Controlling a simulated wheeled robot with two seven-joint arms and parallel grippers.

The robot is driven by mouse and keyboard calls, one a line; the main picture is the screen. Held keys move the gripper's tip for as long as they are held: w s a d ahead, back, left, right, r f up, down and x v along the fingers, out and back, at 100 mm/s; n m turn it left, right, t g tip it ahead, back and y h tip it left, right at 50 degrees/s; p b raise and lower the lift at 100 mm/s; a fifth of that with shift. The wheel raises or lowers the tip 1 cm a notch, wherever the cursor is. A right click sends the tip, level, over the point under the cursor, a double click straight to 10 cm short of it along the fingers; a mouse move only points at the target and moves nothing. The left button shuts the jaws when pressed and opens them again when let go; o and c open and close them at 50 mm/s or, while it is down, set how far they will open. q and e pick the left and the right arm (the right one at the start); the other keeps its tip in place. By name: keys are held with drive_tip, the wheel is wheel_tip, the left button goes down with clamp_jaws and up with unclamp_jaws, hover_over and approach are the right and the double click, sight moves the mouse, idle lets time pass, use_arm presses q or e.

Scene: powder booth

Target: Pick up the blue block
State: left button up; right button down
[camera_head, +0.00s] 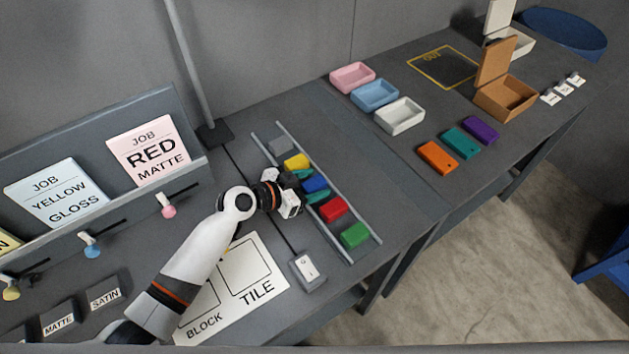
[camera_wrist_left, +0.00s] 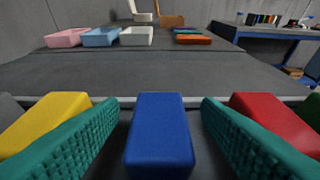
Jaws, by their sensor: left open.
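The blue block (camera_head: 314,184) lies in a row of coloured blocks between two grey rails on the table. In the left wrist view the blue block (camera_wrist_left: 160,135) stands in the middle, between the fingers. My left gripper (camera_head: 311,187) is open, with one green-padded finger on each side of the blue block. In the left wrist view a gap shows between the block and each finger of my left gripper (camera_wrist_left: 160,130). The gripper partly covers the block's left end in the head view. My right gripper is not in view.
A yellow block (camera_head: 296,161) and a red block (camera_head: 333,208) flank the blue one. A grey block (camera_head: 281,145) and a green block (camera_head: 354,235) lie at the row's ends. Pink (camera_head: 352,77), blue (camera_head: 374,95) and white trays (camera_head: 399,116) stand farther right.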

use_arm(q)
drive_tip(key=shift+w+d+f, duration=0.15)
drive_tip(key=c, duration=1.1)
drive_tip(key=shift+o, duration=0.2)
